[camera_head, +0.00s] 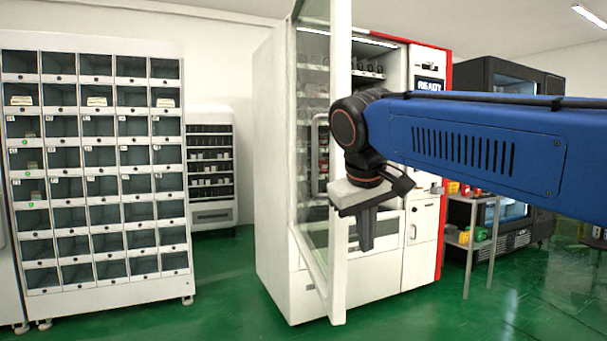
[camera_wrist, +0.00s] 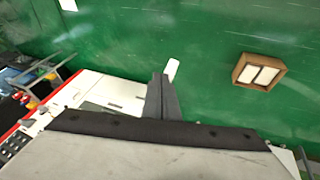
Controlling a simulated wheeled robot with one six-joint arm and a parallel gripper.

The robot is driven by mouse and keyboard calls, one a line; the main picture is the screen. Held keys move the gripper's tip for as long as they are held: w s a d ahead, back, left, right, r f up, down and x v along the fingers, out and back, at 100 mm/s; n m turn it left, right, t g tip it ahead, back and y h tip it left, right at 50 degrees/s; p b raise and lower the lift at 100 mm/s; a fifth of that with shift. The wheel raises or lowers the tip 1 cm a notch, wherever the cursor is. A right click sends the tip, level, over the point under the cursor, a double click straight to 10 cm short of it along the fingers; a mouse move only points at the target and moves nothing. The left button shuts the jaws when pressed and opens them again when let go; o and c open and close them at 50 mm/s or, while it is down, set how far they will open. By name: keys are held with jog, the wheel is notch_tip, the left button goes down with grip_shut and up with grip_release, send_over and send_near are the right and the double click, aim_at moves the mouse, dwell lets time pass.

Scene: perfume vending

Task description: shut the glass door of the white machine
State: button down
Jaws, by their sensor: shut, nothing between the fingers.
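The white machine (camera_head: 375,280) stands at the middle of the head view. Its glass door (camera_head: 315,225) stands wide open, swung out toward me from the machine's left side. The door's white free edge (camera_head: 340,285) is nearest to me, and a pale handle (camera_head: 314,155) shows near the glass. My gripper (camera_head: 367,248) points down, shut and empty, close to the right of that edge. My wrist overlaps the edge in the picture; I cannot tell whether they touch. In the wrist view my gripper (camera_wrist: 163,82) is shut, with a small white piece beside its tips, perhaps the door's edge.
A locker cabinet (camera_head: 98,115) stands at the left, with a smaller white vending machine (camera_head: 210,212) behind. A metal shelf rack (camera_head: 470,240) and a black machine (camera_head: 545,85) stand at the right. A brown box (camera_wrist: 241,71) is on the green floor. Floor in front looks clear.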

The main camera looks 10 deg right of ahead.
jog(key=w+a+r+h, duration=0.1)
jog(key=w+a+r, duration=0.2)
jog(key=a+r, duration=0.3)
jog(key=w+a+r+m+t, duration=0.1)
jog(key=w+a+r, duration=0.3)
jog(key=a+r, duration=0.25)
jog(key=w+a+r+h, duration=0.1)
jog(key=w+a+r, duration=0.2)
jog(key=a+r, duration=0.3)
jog(key=w+d+f, duration=0.5)
jog(key=d+f, duration=0.2)
jog(key=d, duration=0.1)
jog(key=shift+w+d, duration=0.15)
jog(key=shift+w, duration=0.15)
jog(key=shift+d, duration=0.1)
